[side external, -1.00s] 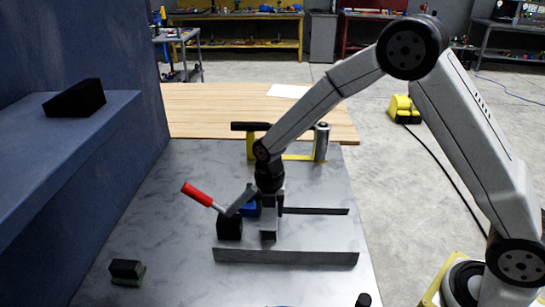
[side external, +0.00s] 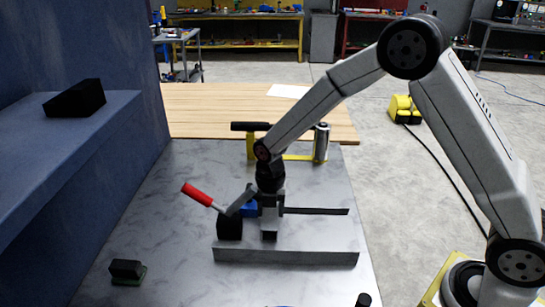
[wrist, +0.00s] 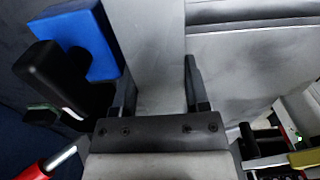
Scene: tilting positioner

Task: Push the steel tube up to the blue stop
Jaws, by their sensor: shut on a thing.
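My gripper (side external: 269,216) points down over the fixture on the grey table. In the wrist view my gripper (wrist: 157,85) has its two dark fingers on either side of a grey steel tube (wrist: 155,40), shut on it. The blue stop (side external: 249,209) is just left of the gripper, partly hidden by the clamp. In the wrist view the blue stop (wrist: 90,42) lies close to the tube's left side; I cannot tell whether they touch.
A clamp with a red handle (side external: 197,194) and black base (side external: 229,229) stands left of the gripper. A near rail (side external: 285,256) and far rail (side external: 317,211) flank the fixture. A black block on a green base (side external: 126,269) lies front left.

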